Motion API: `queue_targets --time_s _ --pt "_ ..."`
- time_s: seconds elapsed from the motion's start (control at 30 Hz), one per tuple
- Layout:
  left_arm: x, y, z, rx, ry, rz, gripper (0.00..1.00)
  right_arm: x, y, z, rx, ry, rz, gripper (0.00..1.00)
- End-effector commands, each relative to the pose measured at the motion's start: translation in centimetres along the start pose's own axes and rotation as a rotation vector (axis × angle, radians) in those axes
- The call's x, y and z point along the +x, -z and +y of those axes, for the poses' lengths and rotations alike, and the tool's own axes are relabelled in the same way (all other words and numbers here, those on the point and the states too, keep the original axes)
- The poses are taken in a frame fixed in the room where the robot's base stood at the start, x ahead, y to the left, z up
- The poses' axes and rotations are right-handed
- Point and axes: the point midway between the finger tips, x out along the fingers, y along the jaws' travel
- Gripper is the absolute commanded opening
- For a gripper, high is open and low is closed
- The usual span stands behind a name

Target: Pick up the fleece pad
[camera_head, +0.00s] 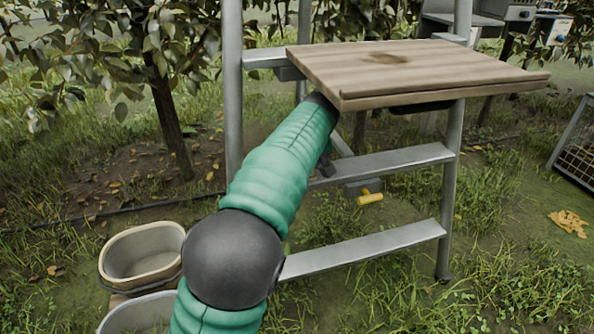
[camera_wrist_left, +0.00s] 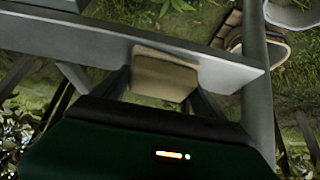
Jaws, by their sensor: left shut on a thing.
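The fleece pad (camera_wrist_left: 165,75) shows in the left wrist view as a small beige block with a pale top edge. My left gripper (camera_wrist_left: 163,90) is shut on it, one dark finger at each side. The pad is against or close to a grey metal ladder rail in that view; whether they touch I cannot tell. In the head view my green left arm reaches up from the bottom to beneath the wooden board, and the pad and fingertips are hidden there. My right gripper is in neither view.
A metal ladder (camera_head: 232,100) carries a wooden board (camera_head: 440,65). Two pale buckets (camera_head: 143,250) stand at lower left. A crate (camera_head: 575,150) stands at the right edge. Grass at lower right is mostly clear.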

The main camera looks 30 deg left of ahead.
Motion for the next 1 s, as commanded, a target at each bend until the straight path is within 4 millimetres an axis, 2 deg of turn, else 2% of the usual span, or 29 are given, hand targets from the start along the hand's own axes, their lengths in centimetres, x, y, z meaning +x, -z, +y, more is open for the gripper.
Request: queue_targets --time_s 0.07,0.3,0.47,0.57,0.67,1.0 --pt "0.0 0.0 0.0 0.000 0.000 0.000 0.42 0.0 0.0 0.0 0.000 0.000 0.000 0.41" --pt "-0.1 0.0 0.0 0.000 0.000 0.000 0.41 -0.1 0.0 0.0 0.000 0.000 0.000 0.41" --pt "-0.9 0.6 0.0 0.000 0.000 -0.001 0.41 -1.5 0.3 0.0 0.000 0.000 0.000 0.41" --pt "-0.9 -1.2 0.1 0.001 -0.004 0.000 0.41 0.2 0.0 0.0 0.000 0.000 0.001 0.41" --pt "-2.1 -3.3 0.1 0.003 -0.006 0.000 0.41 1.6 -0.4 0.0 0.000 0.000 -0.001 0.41" --pt "-7.4 -11.2 0.1 0.003 -0.005 0.000 0.41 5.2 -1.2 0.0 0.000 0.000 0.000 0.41"
